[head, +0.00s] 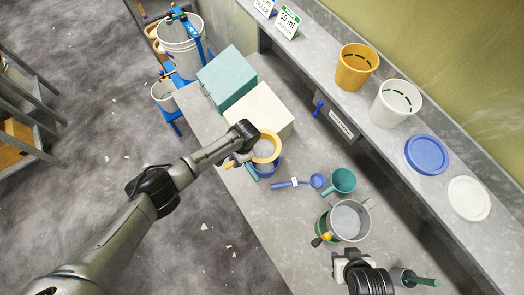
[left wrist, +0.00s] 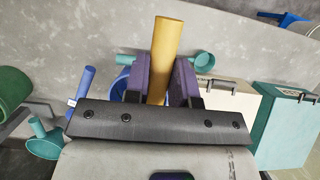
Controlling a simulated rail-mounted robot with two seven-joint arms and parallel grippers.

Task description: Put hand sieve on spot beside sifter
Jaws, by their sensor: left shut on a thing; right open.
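The hand sieve (head: 265,147) has a yellow ring and a yellow handle. My left gripper (head: 240,157) is shut on its handle. In the left wrist view the sieve handle (left wrist: 165,50) stands between the two purple fingers. The sieve ring is over a blue pail (head: 267,168); I cannot tell whether they touch. The sifter looks to be the metal drum (head: 349,219) with a green part at its left. My right gripper (head: 347,257) is open, just in front of the drum, its fingers partly hidden. I cannot make out a marked spot beside the sifter.
A blue scoop (head: 316,181) and a teal cup (head: 342,180) lie between the pail and the drum. A cream box (head: 262,108) and a teal box (head: 227,77) stand behind. The bench's front strip (head: 272,218) is clear.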

